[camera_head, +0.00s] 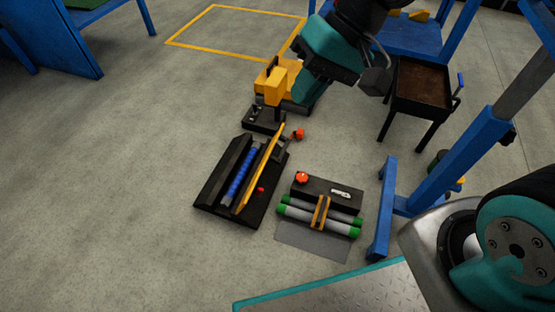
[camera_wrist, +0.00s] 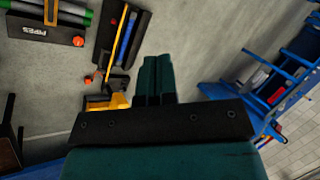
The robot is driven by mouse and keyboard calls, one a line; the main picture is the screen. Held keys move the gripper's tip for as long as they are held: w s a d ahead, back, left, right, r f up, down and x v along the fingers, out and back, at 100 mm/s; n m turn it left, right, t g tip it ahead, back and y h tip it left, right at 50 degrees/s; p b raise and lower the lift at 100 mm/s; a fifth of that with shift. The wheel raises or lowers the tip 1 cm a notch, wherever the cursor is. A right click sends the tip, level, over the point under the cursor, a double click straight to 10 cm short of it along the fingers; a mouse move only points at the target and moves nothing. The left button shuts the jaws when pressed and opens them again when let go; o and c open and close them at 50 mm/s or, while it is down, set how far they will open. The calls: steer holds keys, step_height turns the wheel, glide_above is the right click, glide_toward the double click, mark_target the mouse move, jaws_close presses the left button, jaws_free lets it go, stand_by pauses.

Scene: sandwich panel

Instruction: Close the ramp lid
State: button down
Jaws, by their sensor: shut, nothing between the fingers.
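The black ramp unit (camera_head: 217,184) lies on the floor near the middle of the head view, with a blue roller-like bar (camera_head: 239,172) in its slot. Its narrow yellow lid (camera_head: 257,172) stands raised, seen nearly edge-on. The ramp also shows at the top of the wrist view (camera_wrist: 138,35), with the lid (camera_wrist: 124,32) as a thin yellow strip. My gripper (camera_head: 303,98) is shut and empty, above and beyond the far end of the ramp, apart from the lid. In the wrist view its teal fingers (camera_wrist: 157,62) are together.
A yellow machine (camera_head: 272,83) stands just beyond the ramp, partly behind my gripper. A black pipes unit (camera_head: 325,190) with green-ended grey pipes lies to the right. A dark tray stand (camera_head: 420,80) and blue frame (camera_head: 450,160) are farther right. Floor on the left is clear.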

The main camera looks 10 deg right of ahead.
steer(key=w+d+f+m+t+y+b, duration=0.1)
steer(key=w+d+f+m+y+b, duration=0.1)
steer(key=w+f+m, duration=0.7)
steer(key=w+d+f+m+t+y+b, duration=0.1)
steer(key=w+d+f+m+y+b, duration=0.3)
steer(key=f, duration=0.8)
step_height(320, 180, down, 12)
steer(key=w+d+m+t+h, duration=0.1)
steer(key=w+d+m+t, duration=0.15)
steer(key=m, duration=0.35)
steer(key=m+t+b, duration=0.3)
steer(key=m+b, duration=0.4)
steer(key=b, duration=0.2)
glide_toward(268, 158)
steer(key=d+f+x, duration=0.1)
steer(key=f+x, duration=0.1)
steer(key=x, duration=0.5)
steer(key=shift+w+a+r, duration=0.2)
steer(key=shift+a+r, duration=0.1)
steer(key=shift+r, duration=0.15)
